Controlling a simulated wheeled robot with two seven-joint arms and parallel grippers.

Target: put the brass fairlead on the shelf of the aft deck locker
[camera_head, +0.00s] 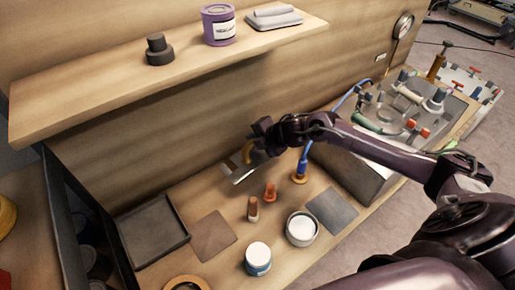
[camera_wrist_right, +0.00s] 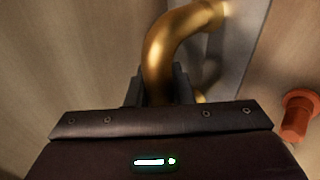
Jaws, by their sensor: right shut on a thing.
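My right gripper (camera_head: 262,143) reaches in from the right over the back of the workbench. It is shut on a curved brass piece, the brass fairlead (camera_head: 247,154). In the right wrist view the fairlead (camera_wrist_right: 170,50) is a bent, shiny tube rising between the jaws (camera_wrist_right: 160,90). Its lower part is hidden by the gripper. A pale metal plate (camera_head: 237,174) lies behind and below it; I cannot tell whether they touch. A long wooden shelf (camera_head: 100,98) runs above the bench on the left. I cannot tell whether it belongs to the aft deck locker. My left gripper is out of view.
The shelf holds a dark stepped cylinder (camera_head: 158,50), a purple can (camera_head: 218,25) and a grey stack (camera_head: 273,17), with bare wood at its left. On the bench are a dark tray (camera_head: 153,232), orange-topped pieces (camera_head: 270,192) and white jars (camera_head: 301,228).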

